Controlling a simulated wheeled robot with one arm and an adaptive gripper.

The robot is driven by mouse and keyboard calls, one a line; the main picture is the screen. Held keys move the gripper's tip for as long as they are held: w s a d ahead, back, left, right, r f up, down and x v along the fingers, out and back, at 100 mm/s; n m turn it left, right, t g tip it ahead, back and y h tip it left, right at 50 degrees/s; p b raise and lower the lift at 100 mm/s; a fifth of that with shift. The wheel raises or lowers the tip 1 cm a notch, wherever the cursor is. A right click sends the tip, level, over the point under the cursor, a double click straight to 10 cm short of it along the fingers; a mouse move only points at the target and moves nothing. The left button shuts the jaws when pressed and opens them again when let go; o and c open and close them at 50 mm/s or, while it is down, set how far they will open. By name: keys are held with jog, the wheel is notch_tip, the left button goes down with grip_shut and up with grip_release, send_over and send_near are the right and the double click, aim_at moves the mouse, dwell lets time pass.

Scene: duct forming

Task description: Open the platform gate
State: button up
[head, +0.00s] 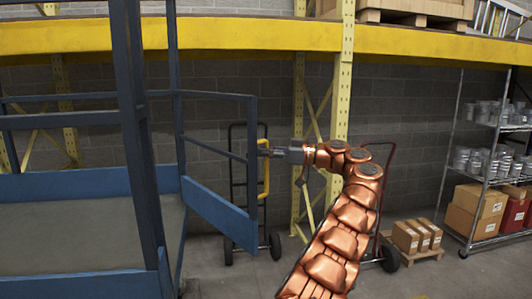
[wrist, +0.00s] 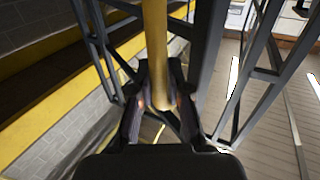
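The blue platform (head: 80,183) stands at the left in the head view, with a grey deck and rails. Its blue gate (head: 217,211) juts out to the right from the far right post, angled away from the platform's right side, which shows a gap. A yellow handle (head: 265,182) is upright at the gate's free end. My gripper (head: 268,152) is at the upper part of this handle. In the wrist view the yellow handle (wrist: 156,45) runs between the two fingers of my gripper (wrist: 160,100), which close around it. The exact finger contact is partly hidden.
A dark hand truck (head: 237,190) stands behind the gate by the block wall. A red hand truck (head: 388,200) and a pallet with boxes (head: 412,236) are right of my arm. A wire shelf (head: 487,180) is at the far right. The floor at lower right is clear.

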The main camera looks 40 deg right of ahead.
jog(key=o, duration=0.4)
jog(key=shift+v, duration=6.05)
jog(key=shift+c, duration=0.3)
